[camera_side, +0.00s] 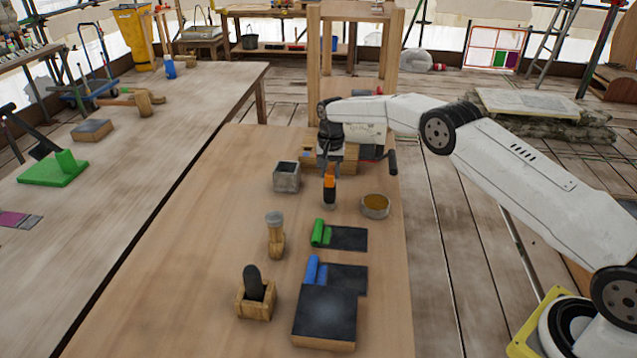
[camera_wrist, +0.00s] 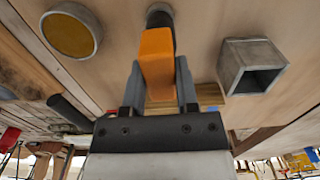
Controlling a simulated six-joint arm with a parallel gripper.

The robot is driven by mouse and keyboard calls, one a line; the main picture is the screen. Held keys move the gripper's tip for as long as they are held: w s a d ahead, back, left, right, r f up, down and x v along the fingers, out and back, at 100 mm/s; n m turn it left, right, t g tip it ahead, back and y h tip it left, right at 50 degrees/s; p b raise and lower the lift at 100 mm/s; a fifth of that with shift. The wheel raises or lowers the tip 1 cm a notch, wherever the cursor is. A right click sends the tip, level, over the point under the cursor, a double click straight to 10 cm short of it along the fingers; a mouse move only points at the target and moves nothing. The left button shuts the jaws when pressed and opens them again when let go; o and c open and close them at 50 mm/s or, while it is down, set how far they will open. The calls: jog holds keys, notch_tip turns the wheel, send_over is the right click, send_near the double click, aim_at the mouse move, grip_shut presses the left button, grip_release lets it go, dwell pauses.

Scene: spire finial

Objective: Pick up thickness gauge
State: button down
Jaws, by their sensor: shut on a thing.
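An upright tool with an orange top and a dark lower part (camera_side: 329,192) is below my gripper (camera_side: 331,172) in the side view; I take it to be the thickness gauge. In the wrist view the orange part (camera_wrist: 157,62) sits between the two grey fingers of my gripper (camera_wrist: 160,78), which are shut on it. Its dark shaft and rounded end point away from the wrist, toward the wooden table. I cannot tell whether its lower end touches the table.
A square grey metal cup (camera_side: 287,178) stands left of the tool, and a round tin with amber contents (camera_side: 375,206) stands right. Nearer are a wooden-handled tool (camera_side: 275,240), a green roll on a dark sheet (camera_side: 346,238), a blue roll (camera_side: 312,270) and a dark-topped block (camera_side: 325,315).

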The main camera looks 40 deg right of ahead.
jog(key=shift+r, duration=0.1)
jog(key=shift+r, duration=1.25)
jog(key=shift+s+r, duration=0.4)
jog(key=shift+r, duration=0.45)
jog(key=s+a+r, duration=0.1)
jog(key=s+r, duration=0.7)
jog(key=s, duration=0.5)
jog(key=shift+r, duration=0.3)
